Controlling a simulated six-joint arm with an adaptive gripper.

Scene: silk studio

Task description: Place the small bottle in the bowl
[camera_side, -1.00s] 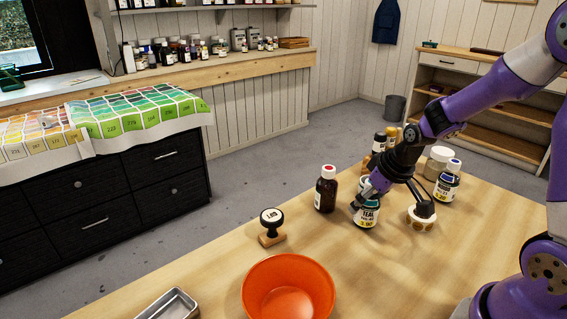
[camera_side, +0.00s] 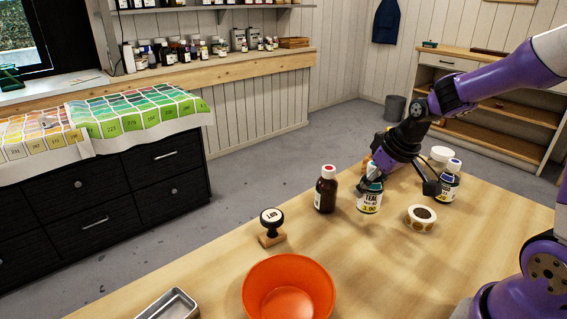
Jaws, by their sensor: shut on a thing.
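A small bottle with a teal and yellow label (camera_side: 369,203) is upright at the right of the table. My gripper (camera_side: 372,176) is shut on its upper part, and the fingers partly hide its top. I cannot tell how far its base is above the table. The orange bowl (camera_side: 288,275) stands at the table's front, to the left of and nearer than the bottle. The bowl looks empty.
A brown bottle with a red cap (camera_side: 326,189) stands close left of the held bottle. A tape roll (camera_side: 421,218) and a blue-capped bottle (camera_side: 448,181) are to its right. A stamp (camera_side: 271,227) and a metal tray (camera_side: 169,305) lie near the bowl. The wooden table (camera_side: 400,275) is clear at front right.

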